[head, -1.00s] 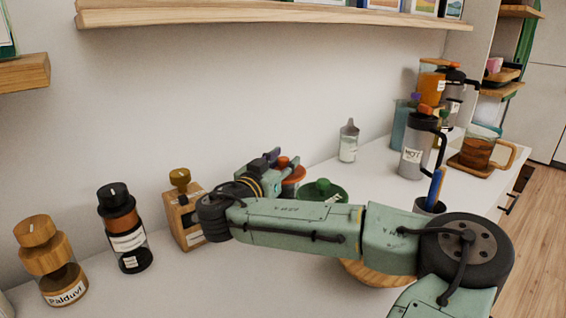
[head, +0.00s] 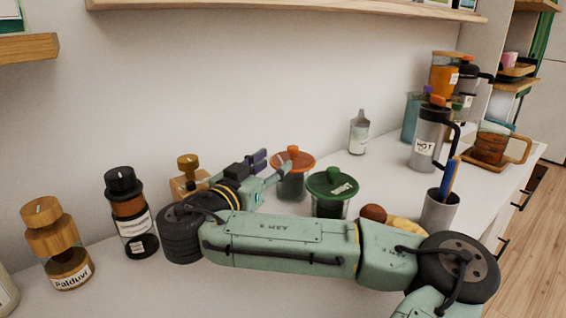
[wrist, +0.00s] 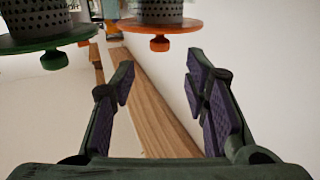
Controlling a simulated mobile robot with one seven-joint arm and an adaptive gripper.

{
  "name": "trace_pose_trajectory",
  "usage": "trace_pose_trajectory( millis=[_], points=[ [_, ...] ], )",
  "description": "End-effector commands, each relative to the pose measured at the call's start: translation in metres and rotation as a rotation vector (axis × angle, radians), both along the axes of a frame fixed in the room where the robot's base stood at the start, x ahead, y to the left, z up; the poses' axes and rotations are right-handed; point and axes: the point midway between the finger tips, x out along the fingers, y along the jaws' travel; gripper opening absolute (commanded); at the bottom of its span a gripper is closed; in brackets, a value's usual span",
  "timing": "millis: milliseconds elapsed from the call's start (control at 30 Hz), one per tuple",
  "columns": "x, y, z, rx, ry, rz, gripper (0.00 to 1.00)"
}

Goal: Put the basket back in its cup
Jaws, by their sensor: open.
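My gripper (head: 272,170) is open and empty, with purple-padded fingers pointing toward the orange-lidded container (head: 292,160). The green-lidded container (head: 333,185) stands just to its right on the counter. In the wrist view, which looks upside down, my gripper (wrist: 160,72) has its fingers apart with nothing between them. An orange lid (wrist: 153,26) with a knob and a perforated metal basket (wrist: 158,8) shows beyond the fingers. A green lid (wrist: 45,42) with another perforated basket (wrist: 30,14) is at left. I cannot tell whether the baskets sit inside cups.
A wooden-capped jar (head: 187,170), a black-and-copper jar (head: 130,215) and a wooden canister (head: 55,245) stand along the wall. A pen cup (head: 438,208), a grey jug (head: 425,140) and a glass pot (head: 492,148) are at right. A wooden shelf (head: 290,12) hangs above.

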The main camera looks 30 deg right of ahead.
Motion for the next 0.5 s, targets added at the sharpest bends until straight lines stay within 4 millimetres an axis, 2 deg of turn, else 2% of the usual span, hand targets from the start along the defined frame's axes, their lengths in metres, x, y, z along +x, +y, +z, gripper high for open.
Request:
trace_pose_trajectory(
  millis=[200, 500],
  points=[
    [-0.006, 0.012, 0.001, -0.006, -0.001, 0.004, 0.42],
    [-0.012, 0.021, 0.0, -0.002, 0.0, 0.0, 0.42]
  ],
)
